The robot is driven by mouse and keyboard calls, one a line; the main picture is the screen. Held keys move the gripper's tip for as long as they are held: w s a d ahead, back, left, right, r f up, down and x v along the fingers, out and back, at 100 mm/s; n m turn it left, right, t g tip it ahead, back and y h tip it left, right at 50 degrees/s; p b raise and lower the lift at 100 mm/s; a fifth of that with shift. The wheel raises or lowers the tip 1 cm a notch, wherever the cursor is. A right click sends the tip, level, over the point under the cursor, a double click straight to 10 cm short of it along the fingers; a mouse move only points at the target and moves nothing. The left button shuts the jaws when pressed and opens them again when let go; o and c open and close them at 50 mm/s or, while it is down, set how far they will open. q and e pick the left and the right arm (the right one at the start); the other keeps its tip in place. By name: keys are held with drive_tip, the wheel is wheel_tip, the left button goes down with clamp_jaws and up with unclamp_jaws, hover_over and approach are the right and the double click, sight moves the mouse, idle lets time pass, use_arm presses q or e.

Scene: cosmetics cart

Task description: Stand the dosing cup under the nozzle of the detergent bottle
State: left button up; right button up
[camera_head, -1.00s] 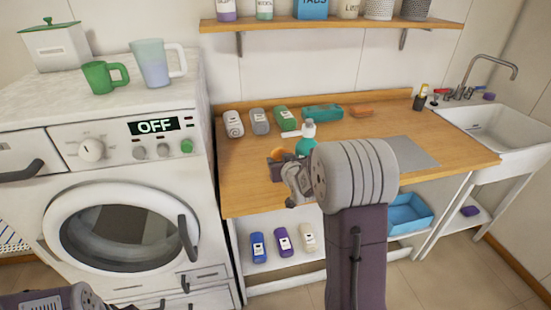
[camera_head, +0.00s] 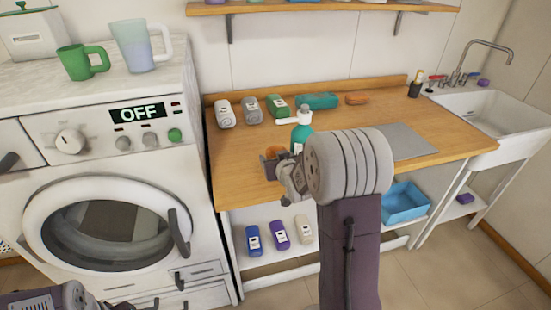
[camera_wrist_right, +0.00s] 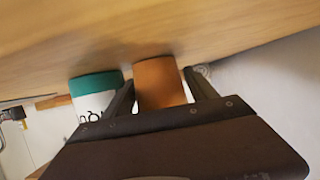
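The detergent bottle (camera_head: 302,134) is teal with a white label and stands on the wooden worktop. Its white nozzle (camera_head: 286,121) points left. The orange dosing cup (camera_head: 273,152) is between the fingers of my right gripper (camera_head: 272,160), in front and left of the bottle, apart from it. In the right wrist view the fingers close against both sides of the cup (camera_wrist_right: 160,84), and the bottle (camera_wrist_right: 95,92) shows beside the left finger. I cannot tell whether the cup touches the worktop. My left gripper (camera_head: 72,297) is cut off at the lower left; its fingers are unclear.
A grey mat (camera_head: 407,142) lies right of my right arm. The washing machine (camera_head: 105,225) bounds the left, the sink (camera_head: 490,112) the right.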

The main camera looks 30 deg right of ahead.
drive_tip(key=shift+s+r, duration=0.15)
drive_tip(key=shift+r, duration=0.05)
drive_tip(key=shift+r+p, duration=0.4)
drive_tip(key=shift+p, duration=0.05)
drive_tip(key=v, duration=0.6)
drive_tip(key=shift+s+a+f, duration=0.1)
drive_tip(key=shift+s+f, duration=0.05)
drive_tip(key=shift+s, duration=0.25)
drive_tip(key=b+v, duration=0.3)
drive_tip(key=shift+s+a, duration=0.15)
drive_tip(key=shift+s, duration=0.2)
drive_tip(key=shift+s+r+b, duration=0.35)
drive_tip(key=shift+s+r, duration=0.05)
drive_tip(key=shift+s, duration=0.25)
drive_tip(key=shift+a, duration=0.1)
